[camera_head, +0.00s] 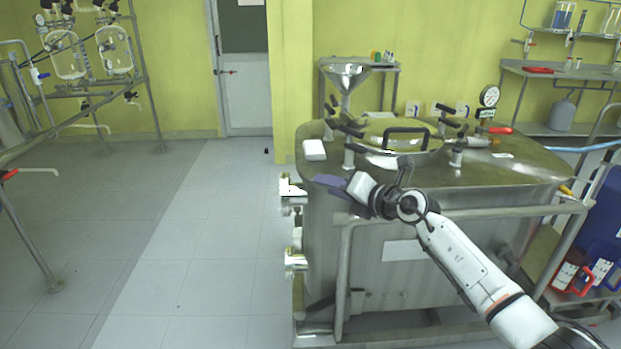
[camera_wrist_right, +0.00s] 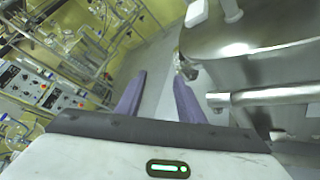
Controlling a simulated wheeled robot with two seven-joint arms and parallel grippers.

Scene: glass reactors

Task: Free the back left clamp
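The steel reactor (camera_head: 380,270) has a flat top with a round hatch lid (camera_head: 385,158) and a black lid handle (camera_head: 406,131). Clamps with black handles stand around the lid. The back left clamp (camera_head: 330,108) is beside the steel funnel (camera_head: 347,78). The front left clamp (camera_head: 349,150) is nearer to me. My right gripper (camera_head: 328,182) is at the front left edge of the reactor top, apart from the clamps. Its purple fingers (camera_wrist_right: 159,80) are spread and empty in the right wrist view, pointing past the reactor's side. My left gripper is not in view.
A white block (camera_head: 314,150) lies on the reactor top at left. A pressure gauge (camera_head: 489,97) and a red-handled valve (camera_head: 499,130) are at right. A steel rail (camera_head: 480,211) runs along the front.

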